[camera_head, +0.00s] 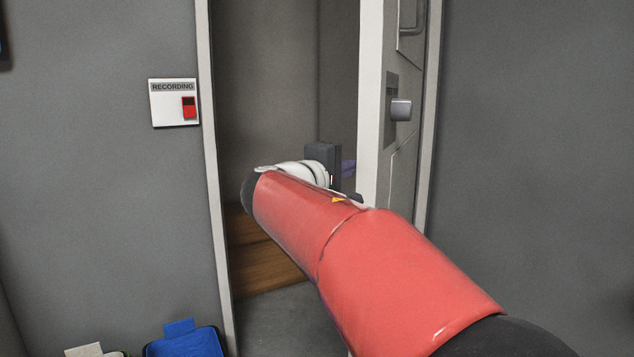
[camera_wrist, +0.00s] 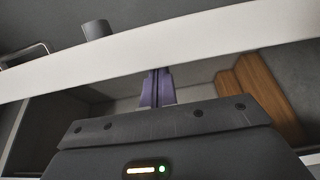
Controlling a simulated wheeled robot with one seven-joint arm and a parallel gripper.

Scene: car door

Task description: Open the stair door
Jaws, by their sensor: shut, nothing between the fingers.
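The stair door (camera_head: 369,95) stands partly open, its white free edge facing me and its grey outer face to the right. A lever or knob (camera_head: 401,109) on a dark plate and a bar handle (camera_head: 413,18) are on that face. In the wrist view the door edge (camera_wrist: 215,32) crosses the picture, with the knob (camera_wrist: 96,29) beyond it. My gripper (camera_head: 348,169) is at the inner side of the door, by its free edge. Its purple fingers (camera_wrist: 157,88) are shut and empty. I cannot tell whether they touch the door.
The doorway gap left of the door is open, with wooden steps (camera_head: 262,262) inside. The left frame post (camera_head: 212,170) bounds it. A "RECORDING" wall sign (camera_head: 174,102) hangs on the left wall. A blue bin (camera_head: 183,342) stands at the lower left.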

